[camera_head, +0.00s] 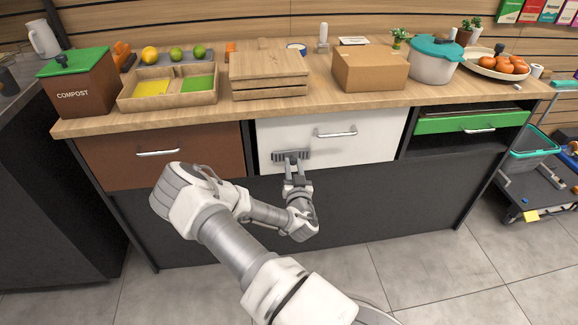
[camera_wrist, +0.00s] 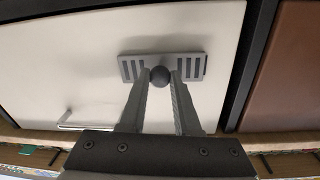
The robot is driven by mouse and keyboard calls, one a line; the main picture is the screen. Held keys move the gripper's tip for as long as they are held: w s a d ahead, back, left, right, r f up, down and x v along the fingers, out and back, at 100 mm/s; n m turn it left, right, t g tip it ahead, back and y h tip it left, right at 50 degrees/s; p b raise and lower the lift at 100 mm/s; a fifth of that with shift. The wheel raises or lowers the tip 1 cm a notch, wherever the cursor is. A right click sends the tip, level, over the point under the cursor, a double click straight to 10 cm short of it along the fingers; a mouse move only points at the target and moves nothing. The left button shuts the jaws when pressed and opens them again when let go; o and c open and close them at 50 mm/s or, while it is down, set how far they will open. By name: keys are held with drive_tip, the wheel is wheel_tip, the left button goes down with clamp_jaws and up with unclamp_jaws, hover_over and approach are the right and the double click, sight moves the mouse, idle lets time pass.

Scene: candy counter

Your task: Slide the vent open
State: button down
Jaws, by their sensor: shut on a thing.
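The vent (camera_head: 279,156) is a small grey slotted plate low on the left part of the white drawer front (camera_head: 365,131). In the wrist view the vent (camera_wrist: 132,67) shows dark slots at both ends and a dark round knob (camera_wrist: 160,76) in its middle. My gripper (camera_head: 294,161) is at the vent, in front of the white panel. In the wrist view my gripper (camera_wrist: 161,80) has its two fingers on either side of the knob, shut on it. In the head view the knob is hidden by the gripper.
The white front has a bar handle (camera_head: 336,133) to the upper right of the vent. A brown drawer (camera_head: 120,155) is on the left and a green drawer (camera_head: 470,122) on the right. The wooden counter (camera_head: 230,104) above holds boxes, a pot and fruit. The floor in front is clear.

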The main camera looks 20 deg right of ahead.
drive_tip(key=s+d, duration=0.1)
drive_tip(key=d, duration=0.5)
drive_tip(key=s+d, duration=0.1)
drive_tip(key=d, duration=0.2)
drive_tip(key=shift+s+d+r, duration=0.15)
drive_tip(key=shift+s+d, duration=0.15)
drive_tip(key=c, duration=0.6)
unclamp_jaws()
drive_tip(key=shift+d, duration=0.1)
drive_tip(key=shift+p+v, duration=0.6)
drive_tip(key=shift+v, duration=8.2)
drive_tip(key=shift+w, duration=0.1)
